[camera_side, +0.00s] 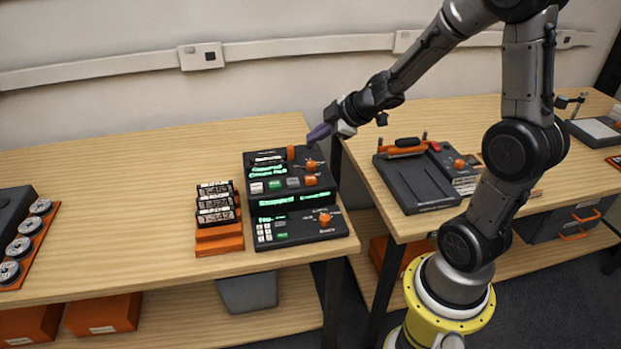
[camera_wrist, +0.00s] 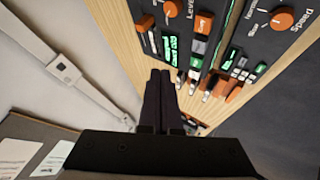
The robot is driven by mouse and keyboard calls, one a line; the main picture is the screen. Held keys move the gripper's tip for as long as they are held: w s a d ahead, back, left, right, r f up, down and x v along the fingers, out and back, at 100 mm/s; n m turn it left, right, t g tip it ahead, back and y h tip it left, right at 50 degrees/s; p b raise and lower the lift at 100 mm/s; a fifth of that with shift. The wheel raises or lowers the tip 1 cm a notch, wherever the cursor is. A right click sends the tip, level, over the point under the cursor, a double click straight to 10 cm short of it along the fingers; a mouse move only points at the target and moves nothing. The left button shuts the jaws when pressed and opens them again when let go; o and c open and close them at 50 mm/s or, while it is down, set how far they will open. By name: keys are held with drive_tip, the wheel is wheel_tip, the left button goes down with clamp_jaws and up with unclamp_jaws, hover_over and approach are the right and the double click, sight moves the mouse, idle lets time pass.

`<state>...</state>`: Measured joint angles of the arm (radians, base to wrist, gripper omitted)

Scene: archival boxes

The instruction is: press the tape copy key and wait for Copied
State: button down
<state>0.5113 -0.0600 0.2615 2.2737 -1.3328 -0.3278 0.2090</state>
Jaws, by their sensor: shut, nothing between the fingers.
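The dark tape console (camera_side: 262,217) stands on the left table, with green displays, orange knobs and several coloured keys. Its upper display (camera_side: 268,171) has two lines of green text too blurred to read surely; the middle display (camera_side: 277,202) seems to read "Stopped". A row of white, green, grey and orange keys (camera_side: 310,181) lies between them; I cannot tell which is the copy key. My gripper (camera_side: 319,133) is shut and empty, above the console's back right corner, touching no key. In the wrist view its dark fingers (camera_wrist: 159,95) are together, and the console (camera_wrist: 180,12) lies beyond them.
Labelled cartridges (camera_side: 215,204) stand in an orange rack (camera_side: 219,240) left of the console. A dark device with an orange handle (camera_side: 408,172) sits on the right table. Reels (camera_side: 20,247) lie at far left. The table between is clear.

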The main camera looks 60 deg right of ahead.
sight(315, 180)
drive_tip(key=shift+f, duration=4.4)
drive_tip(key=shift+f, duration=0.4)
drive_tip(key=shift+f, duration=0.5)
drive_tip(key=shift+r, duration=0.9)
drive_tip(key=shift+r, duration=0.15)
drive_tip(key=shift+r, duration=2.35)
